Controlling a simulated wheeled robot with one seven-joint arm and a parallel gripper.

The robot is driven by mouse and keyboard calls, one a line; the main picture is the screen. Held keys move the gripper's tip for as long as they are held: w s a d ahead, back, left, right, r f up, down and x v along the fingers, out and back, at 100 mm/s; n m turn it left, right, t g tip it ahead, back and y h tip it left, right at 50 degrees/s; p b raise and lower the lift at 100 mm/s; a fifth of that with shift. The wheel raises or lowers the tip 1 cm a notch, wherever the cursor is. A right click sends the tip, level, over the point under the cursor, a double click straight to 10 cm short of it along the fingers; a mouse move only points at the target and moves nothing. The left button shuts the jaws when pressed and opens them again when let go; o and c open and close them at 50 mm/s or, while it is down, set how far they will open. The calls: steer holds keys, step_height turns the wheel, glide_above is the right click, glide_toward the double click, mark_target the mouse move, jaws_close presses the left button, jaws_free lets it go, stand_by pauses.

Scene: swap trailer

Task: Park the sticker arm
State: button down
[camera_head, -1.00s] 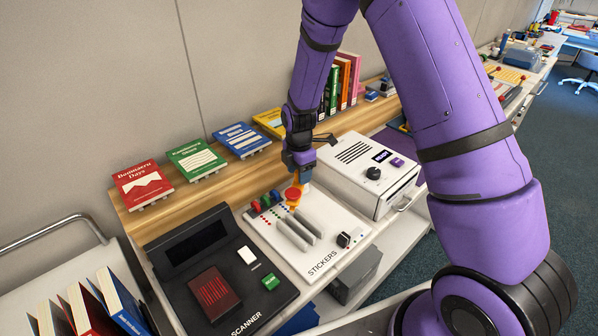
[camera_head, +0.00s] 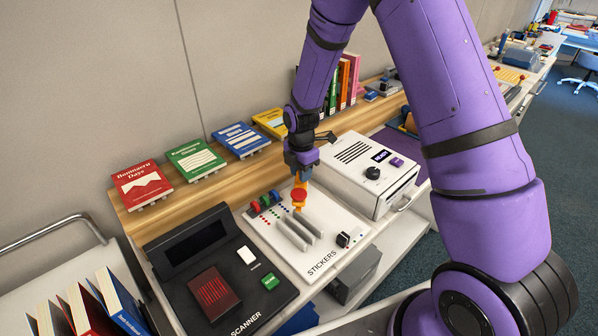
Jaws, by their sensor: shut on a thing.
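The white sticker station (camera_head: 330,262), marked STICKERS, sits on the bench between the scanner and a white machine. On it is an orange sticker arm with a red knob (camera_head: 299,195), near the station's back. My gripper (camera_head: 300,180) points down from above and is shut on this knob; its fingertips partly hide the top of it. Upright grey plates (camera_head: 296,236) stand just in front of the arm. Coloured rolls (camera_head: 265,201) in red, green and blue sit to its left. A black knob (camera_head: 343,240) is at the station's front right.
The black scanner (camera_head: 205,280) is on the left. The white machine with a dial (camera_head: 373,173) stands close on the right. Books (camera_head: 143,186) lie on a wooden ledge behind, with upright books (camera_head: 344,80) further right. A book cart (camera_head: 95,300) is at the lower left.

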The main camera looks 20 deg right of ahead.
steer(key=shift+d+n, duration=0.7)
steer(key=shift+n, duration=0.85)
steer(key=shift+d+n, duration=0.7)
steer(key=shift+n, duration=0.8)
steer(key=shift+d+n, duration=0.7)
steer(key=shift+n, duration=0.85)
steer(key=c, duration=0.9)
jaws_free()
step_height(320, 180, up, 11)
steer(key=shift+f, duration=0.1)
